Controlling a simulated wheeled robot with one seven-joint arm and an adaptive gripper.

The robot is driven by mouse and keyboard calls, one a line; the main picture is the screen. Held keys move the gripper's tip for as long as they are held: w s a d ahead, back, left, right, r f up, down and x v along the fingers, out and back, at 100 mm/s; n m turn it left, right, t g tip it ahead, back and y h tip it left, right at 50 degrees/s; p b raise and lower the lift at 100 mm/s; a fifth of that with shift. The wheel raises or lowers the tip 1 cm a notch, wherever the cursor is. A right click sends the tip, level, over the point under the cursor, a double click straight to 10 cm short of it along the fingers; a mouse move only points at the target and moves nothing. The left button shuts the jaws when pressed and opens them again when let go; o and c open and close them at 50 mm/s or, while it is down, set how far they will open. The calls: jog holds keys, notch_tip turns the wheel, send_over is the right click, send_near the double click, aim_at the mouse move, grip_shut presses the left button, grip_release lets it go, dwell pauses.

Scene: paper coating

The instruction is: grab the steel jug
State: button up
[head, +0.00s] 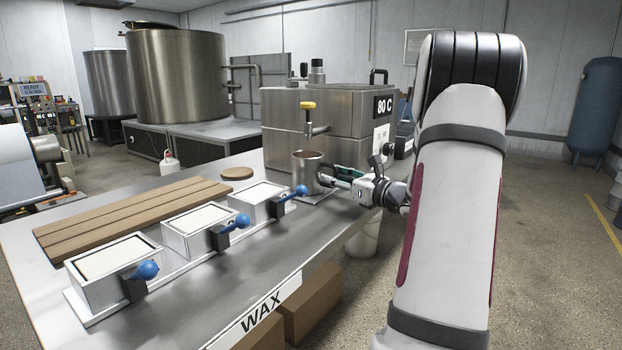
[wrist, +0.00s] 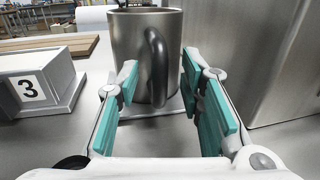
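The steel jug (head: 306,172) stands upright on the steel table, under the tap with the yellow handle. It also shows in the wrist view (wrist: 126,45), with its curved handle (wrist: 157,68) facing my gripper. My gripper (head: 332,178) reaches the jug from the right in the head view. In the wrist view my gripper (wrist: 160,90) has its two teal-padded fingers apart, one on each side of the handle. I see a gap between the right finger and the handle; the left fingertip is close to the jug, and I cannot tell if it touches.
A steel tank marked 80 C (head: 330,120) stands right behind the jug, with its yellow-handled tap (head: 308,106) above. Several white boxes with blue-knobbed levers (head: 200,230) line the table to the left. Wooden boards (head: 130,215) lie behind them. A bucket (head: 364,240) stands below the table edge.

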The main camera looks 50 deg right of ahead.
grip_shut()
jog(key=shift+r, duration=0.1)
